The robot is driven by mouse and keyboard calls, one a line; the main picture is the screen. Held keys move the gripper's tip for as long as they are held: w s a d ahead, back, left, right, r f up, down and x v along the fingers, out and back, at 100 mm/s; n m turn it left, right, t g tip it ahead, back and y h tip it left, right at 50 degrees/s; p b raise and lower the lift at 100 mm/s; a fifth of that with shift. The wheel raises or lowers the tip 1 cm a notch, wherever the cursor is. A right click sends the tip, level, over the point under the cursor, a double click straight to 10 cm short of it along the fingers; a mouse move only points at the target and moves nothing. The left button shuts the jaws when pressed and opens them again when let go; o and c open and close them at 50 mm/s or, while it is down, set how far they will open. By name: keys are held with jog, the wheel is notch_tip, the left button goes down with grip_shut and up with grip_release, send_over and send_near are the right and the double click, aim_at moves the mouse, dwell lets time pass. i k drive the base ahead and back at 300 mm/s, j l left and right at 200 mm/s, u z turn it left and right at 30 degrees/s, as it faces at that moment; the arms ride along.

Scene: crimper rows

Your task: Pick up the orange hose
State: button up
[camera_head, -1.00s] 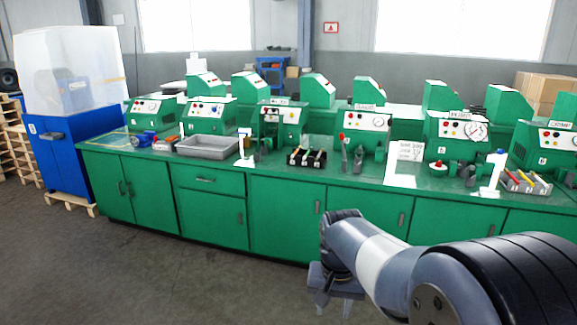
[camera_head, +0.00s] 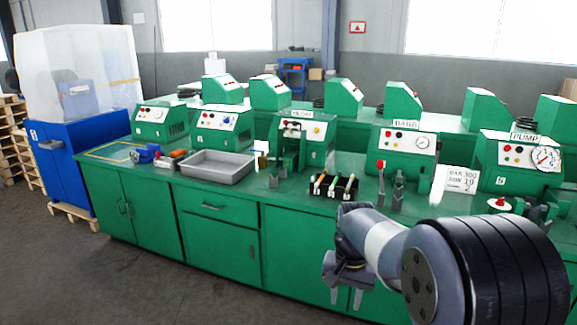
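I cannot clearly make out an orange hose. A black rack (camera_head: 333,187) on the green bench holds several short rods with pale, yellowish and reddish ends, too small to identify. A small orange-red piece (camera_head: 178,154) lies farther left beside a blue vise-like part (camera_head: 146,153); I cannot tell what it is. My gripper (camera_head: 346,297) hangs fingers down in front of the bench, in the picture below the rack. Its two fingers are apart, with nothing seen between them. My arm hides part of the bench front.
The green bench (camera_head: 225,233) carries a row of green machines, a grey tray (camera_head: 217,167) and a white sign (camera_head: 456,180). A blue cabinet with a clear cover (camera_head: 66,175) stands at left. The floor in front is clear.

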aim_at(322, 176)
jog(key=i+l, duration=0.1)
jog(key=i, duration=1.35)
jog(key=i+l, duration=0.15)
jog(key=i, duration=1.25)
